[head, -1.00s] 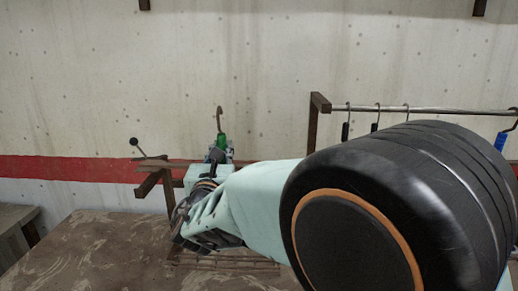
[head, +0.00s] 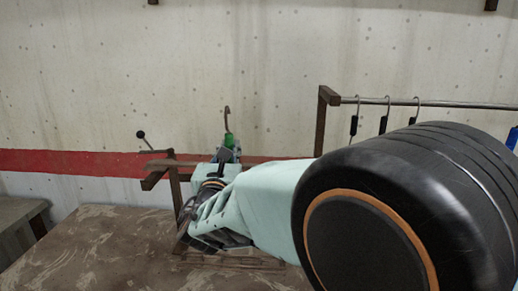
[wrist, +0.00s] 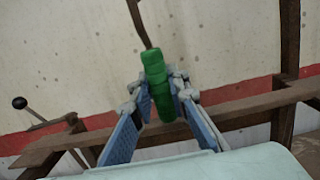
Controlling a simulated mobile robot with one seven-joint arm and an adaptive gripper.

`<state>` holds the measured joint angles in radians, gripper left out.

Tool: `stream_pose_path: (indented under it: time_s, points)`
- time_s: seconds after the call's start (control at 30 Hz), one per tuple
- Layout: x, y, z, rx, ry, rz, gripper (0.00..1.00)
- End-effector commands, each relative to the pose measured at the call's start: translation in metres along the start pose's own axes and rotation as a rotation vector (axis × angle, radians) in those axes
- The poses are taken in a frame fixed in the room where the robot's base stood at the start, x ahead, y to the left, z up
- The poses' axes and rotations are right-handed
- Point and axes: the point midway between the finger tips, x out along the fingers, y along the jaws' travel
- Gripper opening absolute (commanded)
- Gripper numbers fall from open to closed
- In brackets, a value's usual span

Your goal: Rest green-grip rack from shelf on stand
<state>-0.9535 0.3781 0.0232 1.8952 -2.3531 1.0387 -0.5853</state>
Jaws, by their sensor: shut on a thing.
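My gripper (head: 229,150) is shut on the green grip (head: 229,139) of a rack, near the middle left of the head view. A thin brown hook (head: 227,115) rises from the grip, roughly upright. In the wrist view the green grip (wrist: 158,85) sits between my two blue fingers, slightly tilted, with its rod (wrist: 141,22) running up out of frame. The rest of the rack cannot be made out. A brown stand (head: 155,181) with arms is just left of my gripper. In the wrist view its crossbar (wrist: 250,104) passes behind the fingers.
A metal rail (head: 450,104) on a brown post carries several hanging hooks with black grips (head: 384,125) and a blue one (head: 513,138) at the right. A black ball-ended lever (head: 141,135) sticks up by the stand. A brown tabletop (head: 85,250) lies below, clear at left.

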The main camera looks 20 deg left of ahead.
Motion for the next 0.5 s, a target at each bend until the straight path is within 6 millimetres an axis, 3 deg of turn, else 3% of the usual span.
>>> stream_pose_path:
  time_s: [0.47, 0.5]
  points:
    - [-0.0004, -0.0002, -0.0034, 0.002, -0.004, -0.001, 0.00]
    - [-0.0004, -0.0002, -0.0033, 0.002, -0.004, -0.001, 0.16]
